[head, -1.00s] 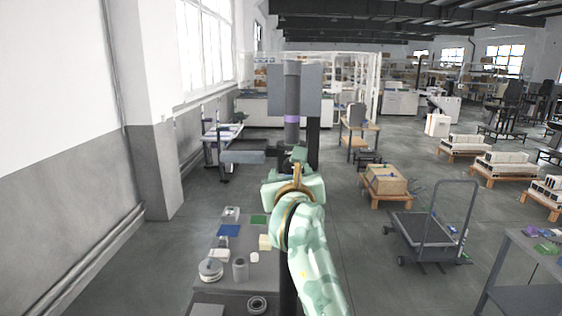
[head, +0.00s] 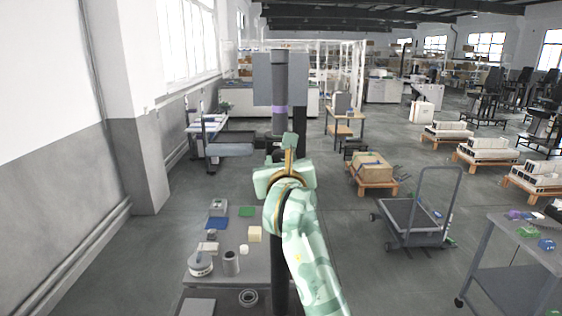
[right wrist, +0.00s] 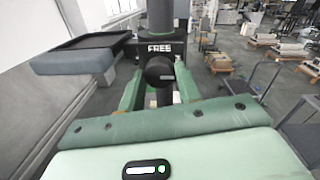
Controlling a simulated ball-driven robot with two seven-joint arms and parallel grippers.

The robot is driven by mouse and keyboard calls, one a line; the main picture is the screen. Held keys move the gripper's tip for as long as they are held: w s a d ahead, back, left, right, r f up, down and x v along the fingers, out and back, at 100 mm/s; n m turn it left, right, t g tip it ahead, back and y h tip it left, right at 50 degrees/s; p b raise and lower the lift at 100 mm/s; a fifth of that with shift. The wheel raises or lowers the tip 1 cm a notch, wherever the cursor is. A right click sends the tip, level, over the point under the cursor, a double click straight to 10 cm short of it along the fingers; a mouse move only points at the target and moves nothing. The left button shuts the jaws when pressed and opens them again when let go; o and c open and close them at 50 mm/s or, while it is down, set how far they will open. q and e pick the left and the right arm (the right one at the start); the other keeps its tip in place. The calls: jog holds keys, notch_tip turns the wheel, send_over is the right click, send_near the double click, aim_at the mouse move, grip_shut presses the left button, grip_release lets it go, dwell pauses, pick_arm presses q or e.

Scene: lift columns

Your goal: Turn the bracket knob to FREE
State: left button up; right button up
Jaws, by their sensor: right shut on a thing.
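The bracket knob (right wrist: 158,71) is dark and round, in the middle of the right wrist view. The white word FREE (right wrist: 159,48) stands on the dark bracket just above it. A short pale mark on the knob points to the right, not up at the word. My right gripper (right wrist: 160,86) has its two green fingers either side of the knob and is shut on it. In the head view my right wrist (head: 284,180) is in front of the dark column (head: 279,130) and hides the knob. My left gripper is not in view.
A dark tray (right wrist: 85,48) sticks out left of the bracket. A grey table (head: 235,268) with small parts stands at the lower left of the head view. A cart (head: 412,218) and a side table (head: 510,240) stand right, with open floor between.

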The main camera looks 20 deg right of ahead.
jog(key=shift+r+n+p, duration=0.15)
jog(key=shift+n+p, duration=0.45)
jog(key=shift+p, duration=0.2)
jog(key=n+p, duration=0.3)
jog(key=p, duration=0.1)
jog(key=n+p, duration=0.3)
jog(key=p, duration=0.1)
jog(key=shift+r+n+g, duration=0.2)
jog(key=shift+n+g, duration=0.1)
jog(key=shift+n, duration=0.1)
jog(key=shift+n+p, duration=0.5)
jog(key=shift+p, duration=0.15)
jog(key=n, duration=0.1)
jog(key=n+p, duration=0.1)
jog(key=shift+f+n, duration=0.2)
jog(key=shift+n, duration=0.1)
jog(key=n+h, duration=0.1)
jog(key=n, duration=0.4)
jog(key=shift+a, duration=0.1)
jog(key=shift+n, duration=0.3)
jog(key=o, duration=0.9)
jog(key=shift+w, duration=0.1)
jog(key=shift+c, duration=0.2)
jog(key=shift+o, duration=0.7)
jog(key=shift+f, duration=0.1)
